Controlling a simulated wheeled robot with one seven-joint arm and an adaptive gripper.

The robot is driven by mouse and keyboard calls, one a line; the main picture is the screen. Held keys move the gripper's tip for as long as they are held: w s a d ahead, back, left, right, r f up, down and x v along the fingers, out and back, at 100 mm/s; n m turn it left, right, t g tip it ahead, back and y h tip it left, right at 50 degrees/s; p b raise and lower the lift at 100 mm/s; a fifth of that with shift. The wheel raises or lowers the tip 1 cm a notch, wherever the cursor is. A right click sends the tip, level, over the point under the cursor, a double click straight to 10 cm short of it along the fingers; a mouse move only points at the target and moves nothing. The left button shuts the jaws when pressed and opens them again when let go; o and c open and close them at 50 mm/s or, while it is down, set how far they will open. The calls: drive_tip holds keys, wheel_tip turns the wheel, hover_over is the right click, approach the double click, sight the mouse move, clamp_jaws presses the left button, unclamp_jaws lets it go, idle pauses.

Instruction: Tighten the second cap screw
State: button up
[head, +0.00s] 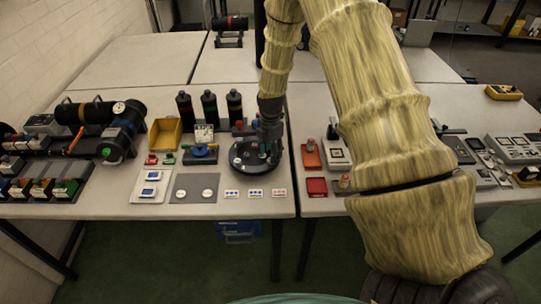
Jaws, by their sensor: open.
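A dark round flanged piece (240,186) lies near the front edge of the middle table, with small light and coloured details on its top. It looks like the cap, but its separate screws are too small to tell apart. My gripper (267,153) points down over the right part of this piece. The gripper is open. A small greenish thing shows at its fingertips, and I cannot tell whether they touch it. The arm and gripper hide part of the piece's back right side.
Three black bottles (208,107) stand behind. A yellow bin (165,134), a blue fixture (200,154) and white trays are to the left. A large black cylinder assembly (122,130) lies at far left. A red-orange block (311,156) stands to the right. Small labels (254,193) lie in front.

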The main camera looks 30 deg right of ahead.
drive_tip(key=shift+f+p, duration=0.5)
drive_tip(key=shift+f, duration=1.3)
clamp_jaws()
